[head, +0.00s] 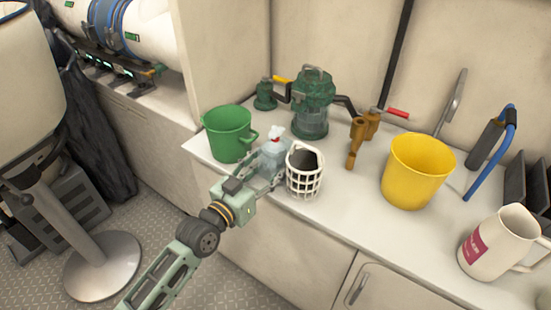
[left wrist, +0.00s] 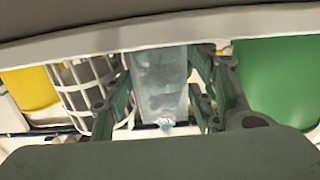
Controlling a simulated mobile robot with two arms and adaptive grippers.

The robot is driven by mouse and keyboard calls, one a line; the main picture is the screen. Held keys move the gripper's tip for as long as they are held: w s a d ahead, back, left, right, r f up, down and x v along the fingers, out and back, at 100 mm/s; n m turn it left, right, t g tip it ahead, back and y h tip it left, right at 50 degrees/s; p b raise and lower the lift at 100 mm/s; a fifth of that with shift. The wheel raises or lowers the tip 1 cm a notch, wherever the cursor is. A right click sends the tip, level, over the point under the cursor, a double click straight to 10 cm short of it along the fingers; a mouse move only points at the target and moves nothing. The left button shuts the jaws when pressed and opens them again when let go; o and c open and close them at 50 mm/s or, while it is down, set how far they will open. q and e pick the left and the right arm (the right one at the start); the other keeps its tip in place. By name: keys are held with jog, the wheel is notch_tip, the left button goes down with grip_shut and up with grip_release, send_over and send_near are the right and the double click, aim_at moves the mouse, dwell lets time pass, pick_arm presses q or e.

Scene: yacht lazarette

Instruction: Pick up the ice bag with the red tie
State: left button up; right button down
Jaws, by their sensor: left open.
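The ice bag (head: 272,149), clear and pale with a red tie (head: 275,135) at its top, stands upright on the white counter between the green mug and the white basket. In the left wrist view the bag (left wrist: 160,78) shows lumps of ice inside, with its tied neck towards the lower edge. My left gripper (head: 267,164) is open at the bag, one finger on either side. In the left wrist view its fingers (left wrist: 163,85) flank the bag; whether they touch it I cannot tell. The gripper hides the bag's lower part in the head view. My right gripper is out of view.
The green mug (head: 229,133) stands close left of the bag and the white lattice basket (head: 304,172) close right. A green pump (head: 312,103) stands behind. A yellow bucket (head: 417,171) and a cream mug (head: 499,242) are farther right. The counter's front edge lies under my arm.

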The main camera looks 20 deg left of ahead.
pick_arm(q)
jog(key=c, duration=1.1)
jog(key=shift+r, duration=0.1)
jog(key=shift+c, duration=0.2)
jog(key=shift+r, duration=0.1)
